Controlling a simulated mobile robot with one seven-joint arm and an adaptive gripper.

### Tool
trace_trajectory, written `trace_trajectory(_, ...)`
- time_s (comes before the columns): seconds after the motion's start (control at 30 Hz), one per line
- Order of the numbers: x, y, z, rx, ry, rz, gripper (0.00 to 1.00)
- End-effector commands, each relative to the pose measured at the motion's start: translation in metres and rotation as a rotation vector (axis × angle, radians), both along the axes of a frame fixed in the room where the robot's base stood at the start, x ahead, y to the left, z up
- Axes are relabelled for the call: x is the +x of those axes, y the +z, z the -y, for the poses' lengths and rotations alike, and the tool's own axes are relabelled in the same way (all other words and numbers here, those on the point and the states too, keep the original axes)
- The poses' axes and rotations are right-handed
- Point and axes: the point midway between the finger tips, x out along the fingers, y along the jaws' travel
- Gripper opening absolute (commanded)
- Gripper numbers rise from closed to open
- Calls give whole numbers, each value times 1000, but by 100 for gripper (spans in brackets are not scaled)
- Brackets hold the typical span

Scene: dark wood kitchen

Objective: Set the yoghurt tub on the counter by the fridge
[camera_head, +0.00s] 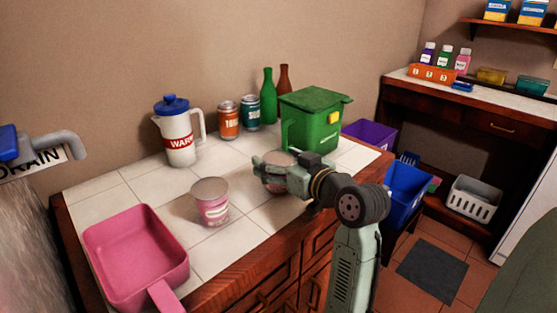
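A yoghurt tub (213,206) with a grey lid and a pink-and-white side stands upright on the tiled counter (140,213), left of my gripper. My gripper (268,171) reaches in from the right, low over the counter, with its fingers around a second, similar tub (278,187). Only the lid and the pink lower part of that tub show. I cannot tell whether the fingers press on it, or whether it rests on the counter. A white panel (535,215), perhaps the fridge, shows at the right edge.
A pink pan (132,245) lies at the front left. Behind stand a white jug (180,137), two cans (229,121), two bottles (268,97) and a green bin (312,120) close behind my gripper. A dark wood desk (485,119) stands at the right. Bare tiles lie around the left tub.

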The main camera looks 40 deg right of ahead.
Motion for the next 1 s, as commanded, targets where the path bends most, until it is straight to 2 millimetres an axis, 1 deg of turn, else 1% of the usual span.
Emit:
trace_trajectory(0.27, 0, 0, 0, 0, 0, 0, 79)
trace_trajectory(0.4, 0, 7, 0, 0, -1, 0, 79)
trace_trajectory(0.43, -3, 5, 0, 0, -2, 1, 79)
trace_trajectory(0.57, -25, 5, -1, -3, -3, 3, 79)
trace_trajectory(0.8, -78, 13, -4, -3, -4, 2, 79)
trace_trajectory(0.9, -96, 17, -6, -3, -4, 2, 79)
trace_trajectory(1.0, -108, 19, -7, -1, -2, 1, 79)
